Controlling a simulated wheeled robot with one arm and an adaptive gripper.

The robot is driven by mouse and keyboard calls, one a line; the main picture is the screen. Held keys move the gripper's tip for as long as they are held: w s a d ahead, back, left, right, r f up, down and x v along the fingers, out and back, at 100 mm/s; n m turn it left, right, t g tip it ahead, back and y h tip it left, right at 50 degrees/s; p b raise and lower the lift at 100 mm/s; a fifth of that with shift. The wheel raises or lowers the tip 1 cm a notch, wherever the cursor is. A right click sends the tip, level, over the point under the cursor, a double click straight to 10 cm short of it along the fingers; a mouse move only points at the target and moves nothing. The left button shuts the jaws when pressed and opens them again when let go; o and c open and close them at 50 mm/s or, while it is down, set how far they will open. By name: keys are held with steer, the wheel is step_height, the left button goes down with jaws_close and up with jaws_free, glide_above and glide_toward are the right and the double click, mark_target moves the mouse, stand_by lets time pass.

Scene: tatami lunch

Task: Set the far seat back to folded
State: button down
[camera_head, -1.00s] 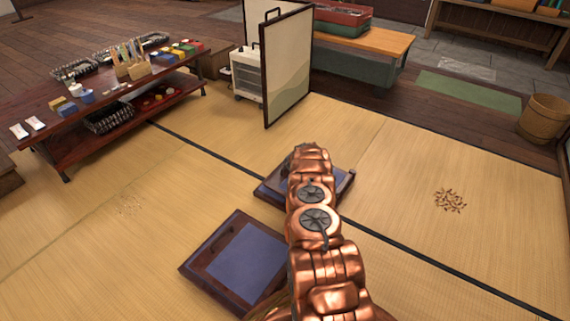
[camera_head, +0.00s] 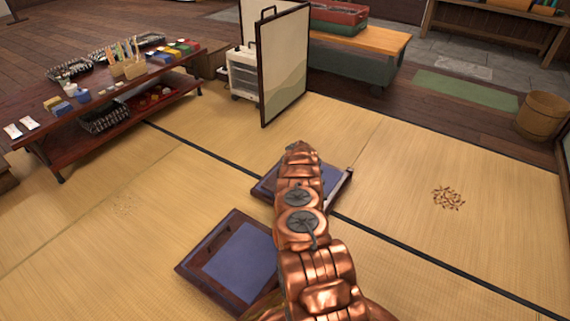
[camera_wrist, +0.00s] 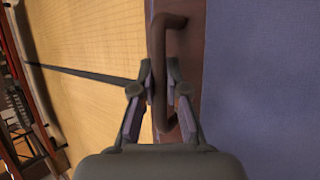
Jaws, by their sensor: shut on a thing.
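The far seat (camera_head: 267,184) is a dark wooden frame with a blue pad on the tatami. My arm covers its middle in the head view, and its parts look low, but I cannot tell its exact angle. In the wrist view, my gripper (camera_wrist: 160,78) has its two fingers closed around a brown bar handle (camera_wrist: 158,38). The handle is on a brown wooden rim (camera_wrist: 189,70) beside a blue panel (camera_wrist: 260,90). The gripper itself is hidden behind my arm in the head view.
A second blue-padded seat (camera_head: 239,262) lies nearer, left of my arm. A folding screen (camera_head: 284,65) and a white cart (camera_head: 243,72) stand behind. A low table (camera_head: 60,140) with goods is at the left. The tatami at right is mostly clear, with a brown scatter (camera_head: 448,197).

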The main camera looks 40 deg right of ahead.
steer(key=c, duration=1.5)
jaws_free()
steer(key=shift+w+a+f, duration=0.1)
steer(key=shift+a+f, duration=0.15)
steer(key=shift+f, duration=0.05)
steer(key=shift+c, duration=0.2)
steer(key=o, duration=0.4)
steer(key=shift+d+r, duration=0.1)
steer(key=shift+d, duration=0.05)
steer(key=shift+c, duration=0.2)
steer(key=shift+r, duration=0.15)
